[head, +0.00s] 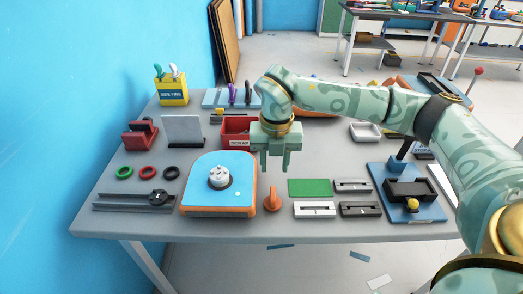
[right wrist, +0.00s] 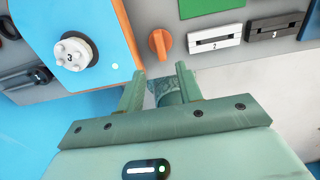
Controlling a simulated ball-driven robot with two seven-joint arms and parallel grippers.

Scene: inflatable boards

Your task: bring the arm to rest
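My right arm comes in from the right in the head view and reaches across the workbench. My right gripper (head: 277,165) points down above the middle of the bench, in front of the red SCRAP bin (head: 235,129). Its two fingers are apart with nothing held between them; they also show in the right wrist view (right wrist: 160,82). A blue-topped, orange-sided board piece (head: 234,192) with a grey valve (head: 219,176) lies left of the gripper. An orange knob (head: 272,199) stands nearer the front edge. My left gripper is out of view.
A green pad (head: 308,187) and several slotted blocks (head: 315,210) lie right of the knob. A blue-based fixture (head: 430,211) stands partly under my arm. Coloured rings (head: 147,172) and a dark rail (head: 125,202) lie at left. A yellow bin (head: 172,92) stands at the back left.

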